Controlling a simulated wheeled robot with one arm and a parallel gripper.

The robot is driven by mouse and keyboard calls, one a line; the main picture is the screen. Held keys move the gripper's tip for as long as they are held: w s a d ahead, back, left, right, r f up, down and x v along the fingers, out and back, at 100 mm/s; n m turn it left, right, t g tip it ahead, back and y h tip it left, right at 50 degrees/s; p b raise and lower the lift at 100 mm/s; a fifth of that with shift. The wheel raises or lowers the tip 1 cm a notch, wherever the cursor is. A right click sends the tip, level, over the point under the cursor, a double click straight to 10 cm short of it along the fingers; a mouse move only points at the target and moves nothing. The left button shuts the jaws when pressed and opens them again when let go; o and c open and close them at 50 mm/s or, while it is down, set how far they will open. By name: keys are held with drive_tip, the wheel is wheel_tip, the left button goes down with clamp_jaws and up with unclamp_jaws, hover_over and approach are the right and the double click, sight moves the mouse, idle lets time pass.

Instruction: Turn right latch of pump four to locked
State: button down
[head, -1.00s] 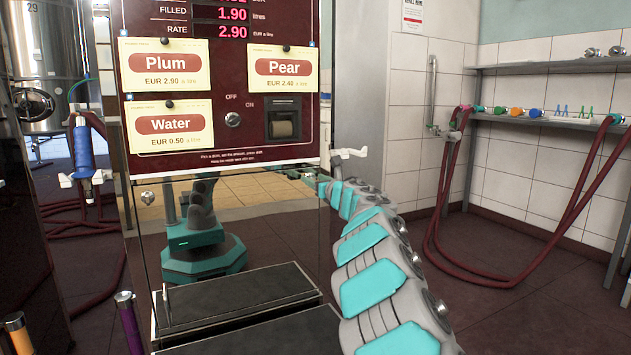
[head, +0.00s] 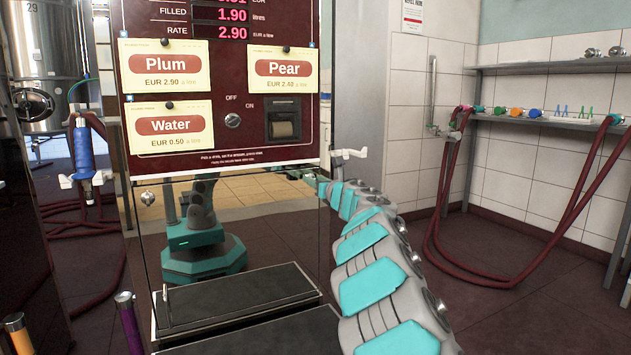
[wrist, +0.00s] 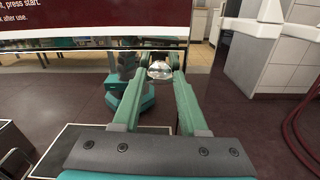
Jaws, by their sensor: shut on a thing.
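The pump (head: 225,150) has a dark red front panel with Plum, Pear and Water cards. No number shows on it. A clear front hangs below the panel. The matching right latch is hidden by my gripper (head: 318,183) in the head view. In the wrist view the right latch (wrist: 160,70) is a shiny metal knob between the fingertips of my gripper (wrist: 158,72). The fingers are shut on it, one at each side. Its exact turn angle cannot be told.
Dark drip trays (head: 240,300) lie below. Red hoses (head: 440,245) hang from the wall shelf at right. The floor between is clear.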

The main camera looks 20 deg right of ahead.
drive_tip(key=shift+d+f+m+p, duration=0.15)
drive_tip(key=shift+m+p, duration=2.4)
drive_tip(key=shift+m, duration=1.7)
drive_tip(key=shift+d+f+m+p, duration=0.1)
drive_tip(key=shift+m+p, duration=2.4)
drive_tip(key=shift+m, duration=1.75)
drive_tip(key=shift+c, duration=2.2)
unclamp_jaws()
drive_tip(key=s, duration=0.7)
drive_tip(key=shift+s+b, duration=0.3)
drive_tip(key=shift+s, duration=0.1)
